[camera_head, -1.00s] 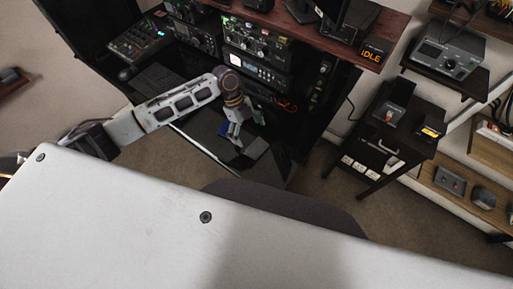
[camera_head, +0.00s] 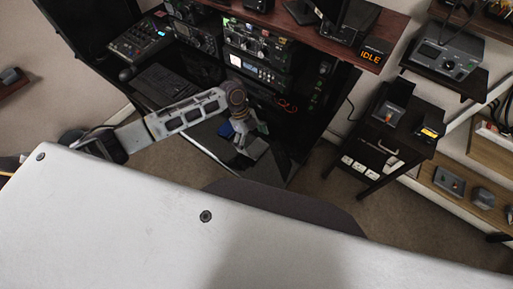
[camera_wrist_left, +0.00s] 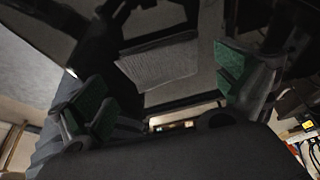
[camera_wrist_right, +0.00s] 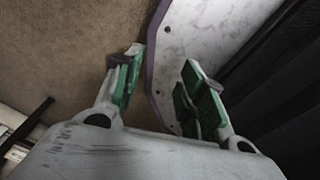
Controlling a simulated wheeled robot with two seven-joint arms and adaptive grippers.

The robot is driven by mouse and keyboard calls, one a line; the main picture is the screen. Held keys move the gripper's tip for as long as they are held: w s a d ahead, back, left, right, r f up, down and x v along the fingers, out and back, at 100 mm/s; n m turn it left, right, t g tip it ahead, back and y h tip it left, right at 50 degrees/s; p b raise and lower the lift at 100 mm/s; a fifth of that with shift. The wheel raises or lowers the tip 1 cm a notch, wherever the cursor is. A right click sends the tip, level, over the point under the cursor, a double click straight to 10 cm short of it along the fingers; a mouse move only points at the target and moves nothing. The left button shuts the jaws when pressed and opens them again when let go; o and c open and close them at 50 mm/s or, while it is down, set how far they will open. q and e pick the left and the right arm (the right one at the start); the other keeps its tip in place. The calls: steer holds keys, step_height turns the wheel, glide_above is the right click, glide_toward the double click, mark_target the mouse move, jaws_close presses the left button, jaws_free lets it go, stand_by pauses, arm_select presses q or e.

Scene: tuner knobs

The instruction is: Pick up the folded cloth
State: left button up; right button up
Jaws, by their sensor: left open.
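The folded cloth (camera_head: 256,148) is a small grey square on the dark glossy desk top (camera_head: 212,143), at the centre of the head view. My left gripper (camera_head: 243,146) points down at its left side and hides part of it. In the left wrist view the cloth (camera_wrist_left: 160,62) is a ribbed grey patch ahead of the open, green-padded fingers, with nothing held between them. Whether the fingers touch it cannot be told. My right gripper (camera_wrist_right: 160,85) is open and empty in the right wrist view, near a white panel with a dark edge.
A keyboard (camera_head: 165,84) and a mixer (camera_head: 138,42) are farther back left. Rack units (camera_head: 255,72) stand behind the cloth. A dark side table (camera_head: 385,135) stands to the right.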

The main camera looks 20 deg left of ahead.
mark_target(257, 148)
arm_select(q)
steer(key=shift+x, duration=1.3)
steer(key=c, duration=0.7)
